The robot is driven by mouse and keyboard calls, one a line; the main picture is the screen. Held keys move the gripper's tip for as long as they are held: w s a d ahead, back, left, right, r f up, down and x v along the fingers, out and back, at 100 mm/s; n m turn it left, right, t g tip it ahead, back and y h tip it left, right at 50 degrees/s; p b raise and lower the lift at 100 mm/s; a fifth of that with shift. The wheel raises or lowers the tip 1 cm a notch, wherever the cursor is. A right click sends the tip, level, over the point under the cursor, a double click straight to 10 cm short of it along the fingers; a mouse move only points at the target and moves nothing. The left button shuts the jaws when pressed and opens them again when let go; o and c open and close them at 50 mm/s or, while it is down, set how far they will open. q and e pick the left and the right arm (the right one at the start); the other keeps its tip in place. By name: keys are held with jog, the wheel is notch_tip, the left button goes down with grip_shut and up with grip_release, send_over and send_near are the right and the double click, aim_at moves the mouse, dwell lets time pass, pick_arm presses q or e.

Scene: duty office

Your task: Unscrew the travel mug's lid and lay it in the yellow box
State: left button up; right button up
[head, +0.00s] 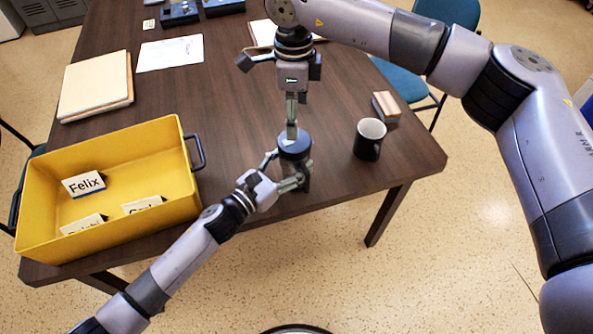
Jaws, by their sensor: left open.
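The travel mug (307,173) stands upright on the dark table, with its dark round lid (296,149) on top. My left gripper (284,170) comes in low from the front left. It is open, with its fingers at the near side of the mug, one close to the lid's left edge and one lower on the body. My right gripper (292,132) points straight down from above, its fingertips at the lid's top. Its fingers show edge-on, so their gap is hidden. The yellow box (120,140) stands at the table's left front.
Name cards, one reading Felix (84,184), lie in the yellow box. A dark mug (369,140) stands right of the travel mug, with a small block (386,107) behind it. Folders (96,84) and a paper sheet (170,54) lie at the back left.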

pick_arm(q)
jog(key=shift+w+d, duration=0.25)
jog(key=shift+w, duration=0.05)
